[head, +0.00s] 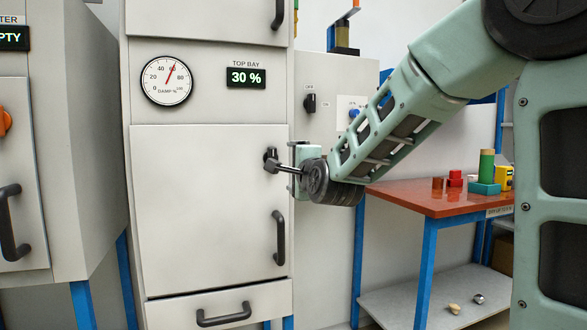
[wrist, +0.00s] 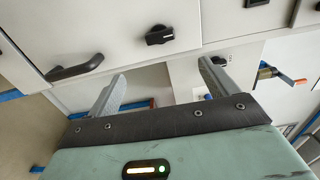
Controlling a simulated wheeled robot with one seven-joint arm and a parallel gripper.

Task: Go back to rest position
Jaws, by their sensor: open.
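My gripper (head: 287,169) is at the right edge of a closed light-grey cabinet door (head: 205,210), in front of a black latch knob (head: 270,154). In the wrist view my gripper (wrist: 160,88) has its two fingers spread wide with nothing between them. The black knob (wrist: 160,35) lies beyond the fingers there, apart from both. My arm (head: 390,125) reaches in from the upper right, stretched toward the cabinet.
A black door handle (head: 279,238) sits below the knob. The display (head: 246,78) reads 30 %, beside a round damp gauge (head: 166,81). A red-topped table (head: 430,200) with small coloured parts stands at right; a drawer (head: 220,308) is below the door.

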